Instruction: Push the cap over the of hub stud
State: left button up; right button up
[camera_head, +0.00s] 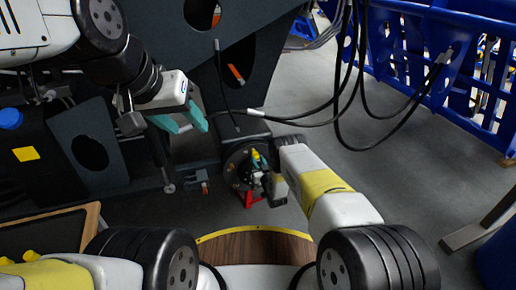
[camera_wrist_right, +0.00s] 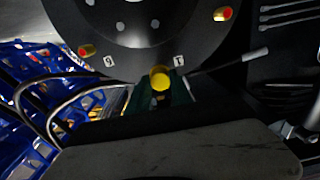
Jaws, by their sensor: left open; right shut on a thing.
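The dark round hub (camera_head: 238,165) is low in the middle of the head view. Its disc (camera_wrist_right: 150,20) fills the top of the right wrist view, with several holes or studs. Two yellow-and-red capped studs (camera_wrist_right: 222,14) (camera_wrist_right: 87,50) show on its face. My right gripper (camera_wrist_right: 160,98) is shut on a yellow cap (camera_wrist_right: 160,77), which is seen end-on near the disc's lower rim, between the labels. I cannot tell whether the cap touches a stud; that stud is hidden. My left gripper (camera_head: 187,120), with teal fingertips, is open and empty, up and left of the hub.
Dark chassis panels (camera_head: 225,75) stand behind and left of the hub. Black cables (camera_head: 345,80) hang to the right of it. A red stand (camera_head: 248,198) is under the hub. A blue rack (camera_head: 420,45) stands at the back right.

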jog(key=shift+x, duration=0.85)
jog(key=shift+w, duration=0.1)
jog(key=shift+w+a, duration=0.25)
jog(key=shift+w, duration=0.4)
jog(key=o, duration=1.1)
jog(key=shift+c, duration=0.2)
